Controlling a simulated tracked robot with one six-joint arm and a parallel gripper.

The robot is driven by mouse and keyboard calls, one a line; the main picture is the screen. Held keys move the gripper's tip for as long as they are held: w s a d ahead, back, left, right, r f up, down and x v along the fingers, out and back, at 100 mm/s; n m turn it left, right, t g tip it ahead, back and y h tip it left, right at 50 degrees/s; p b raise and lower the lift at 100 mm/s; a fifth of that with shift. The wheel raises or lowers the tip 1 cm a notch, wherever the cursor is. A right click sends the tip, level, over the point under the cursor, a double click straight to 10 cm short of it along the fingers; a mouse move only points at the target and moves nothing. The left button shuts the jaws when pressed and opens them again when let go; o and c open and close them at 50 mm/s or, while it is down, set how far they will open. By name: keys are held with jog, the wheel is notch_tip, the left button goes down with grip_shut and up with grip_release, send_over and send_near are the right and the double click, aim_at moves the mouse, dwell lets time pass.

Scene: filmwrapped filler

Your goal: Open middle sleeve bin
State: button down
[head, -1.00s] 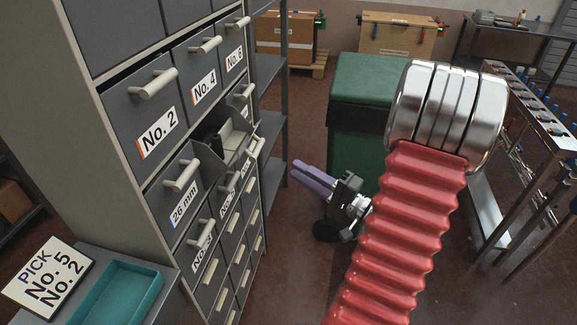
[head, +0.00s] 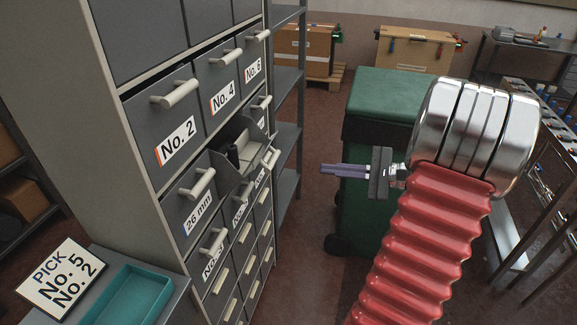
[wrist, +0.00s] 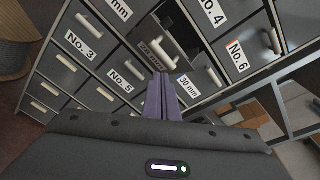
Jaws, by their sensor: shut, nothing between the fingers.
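The middle sleeve bin (head: 226,173), between the 26 mm bin (head: 192,205) and the 30 mm bin, stands pulled out of the grey cabinet, with pale contents showing inside. In the wrist view its front (wrist: 150,48) has a shaded label and a pale handle, with a dark opening behind it. My gripper (head: 322,169) has purple fingers pressed together, pointing left toward the cabinet. It is apart from the bin, with a gap to the bin's handle (head: 270,158). In the wrist view the shut fingertips (wrist: 160,75) overlap the area below that handle; nothing is between them.
The No. 2 (head: 170,120), No. 4 and No. 6 bins sit shut above. A pick sign (head: 62,272) and a teal tray (head: 130,295) lie at front left. A green bin (head: 395,90) stands behind my gripper. Floor is open between it and the cabinet.

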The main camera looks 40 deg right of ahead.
jog(key=shift+s+d+f+m+g, duration=0.15)
jog(key=shift+d+m+g, duration=0.1)
jog(key=shift+m, duration=1)
jog(key=shift+s+d+f+m+g, duration=0.1)
jog(key=shift+m+g, duration=0.2)
jog(key=shift+m, duration=1)
jog(key=shift+s+d+f+m+g, duration=0.15)
jog(key=shift+d+m+g, duration=0.1)
jog(key=shift+m, duration=1)
jog(key=shift+w+a, duration=0.1)
jog(key=shift+a, duration=0.05)
jog(key=w+a, duration=0.7)
jog(key=w, duration=0.3)
jog(key=shift+w+a+f, duration=0.2)
jog(key=shift+a+f, duration=0.05)
jog(key=shift+f, duration=0.15)
jog(key=shift+r, duration=0.1)
